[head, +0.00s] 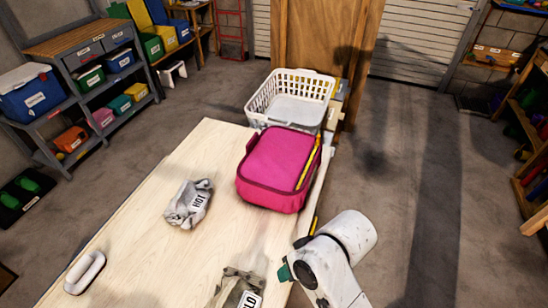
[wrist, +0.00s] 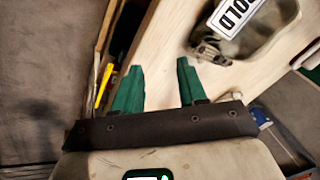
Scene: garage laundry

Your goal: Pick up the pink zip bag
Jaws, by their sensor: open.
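The pink zip bag (head: 278,168) lies on the pale wooden table (head: 130,225), near its far right end. It is a boxy bag with rounded corners and a darker rim. It does not show in the wrist view. My gripper (head: 284,272) is at the table's right edge, nearer than the bag and apart from it. In the wrist view my gripper (wrist: 158,75) has its two green fingers spread with nothing between them, over the table's edge.
A white laundry basket (head: 290,98) stands behind the pink bag. Floor right of the table is clear.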

